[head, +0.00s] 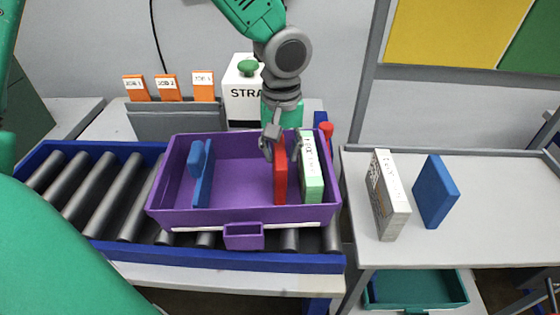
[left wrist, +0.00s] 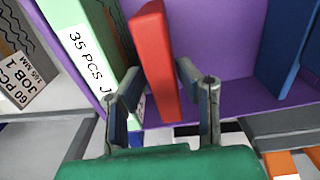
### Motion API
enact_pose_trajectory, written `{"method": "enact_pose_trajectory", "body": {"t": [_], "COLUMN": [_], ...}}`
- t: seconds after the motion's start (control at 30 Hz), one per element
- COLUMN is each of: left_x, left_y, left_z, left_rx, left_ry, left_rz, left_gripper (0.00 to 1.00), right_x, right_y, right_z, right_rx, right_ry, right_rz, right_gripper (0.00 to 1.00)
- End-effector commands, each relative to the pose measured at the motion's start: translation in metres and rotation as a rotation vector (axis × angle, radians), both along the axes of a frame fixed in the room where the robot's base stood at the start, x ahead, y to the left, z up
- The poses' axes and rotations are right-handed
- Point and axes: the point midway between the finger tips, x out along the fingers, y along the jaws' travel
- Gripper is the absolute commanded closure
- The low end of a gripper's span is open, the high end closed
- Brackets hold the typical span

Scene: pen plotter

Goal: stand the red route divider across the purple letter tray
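The purple letter tray (head: 244,215) sits on the roller conveyor. The red route divider (head: 280,184) is upright inside its right half, running front to back, beside a green-and-white box (head: 311,170). My left gripper (head: 281,150) is over the tray with its fingers apart, one on each side of the divider's top. In the left wrist view the red divider (left wrist: 153,60) lies between the left gripper's fingers (left wrist: 158,78), with a gap showing on the right finger's side. Whether the left finger touches it, I cannot tell. My right gripper is not in view.
A blue piece (head: 203,178) stands in the tray's left part; purple floor is bare between it and the divider. A white box (head: 388,196) and a blue block (head: 435,191) stand on the right table. Orange tabs (head: 168,88) and a white container (head: 242,88) are behind.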

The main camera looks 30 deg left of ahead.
Motion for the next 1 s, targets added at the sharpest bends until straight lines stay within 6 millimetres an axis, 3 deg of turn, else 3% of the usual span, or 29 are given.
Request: {"method": "enact_pose_trajectory", "body": {"t": [0.03, 0.2, 0.4, 1.0], "left_x": [0.001, 0.001, 0.001, 0.001], "left_y": [0.001, 0.002, 0.002, 0.001], "left_z": [0.015, 0.049, 0.072, 0.077], "left_rx": [-0.001, -0.002, -0.002, -0.003], "left_ry": [-0.005, -0.003, 0.001, 0.002], "left_rz": [0.002, 0.002, 0.002, 0.001], "left_gripper": [0.70, 0.70, 0.70, 0.70], "right_x": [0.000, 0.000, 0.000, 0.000], "right_y": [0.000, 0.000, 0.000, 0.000], "right_z": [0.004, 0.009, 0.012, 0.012], "right_rx": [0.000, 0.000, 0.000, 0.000], "right_ry": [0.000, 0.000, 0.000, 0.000], "right_rz": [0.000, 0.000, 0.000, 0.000], "right_gripper": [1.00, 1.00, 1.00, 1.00]}}
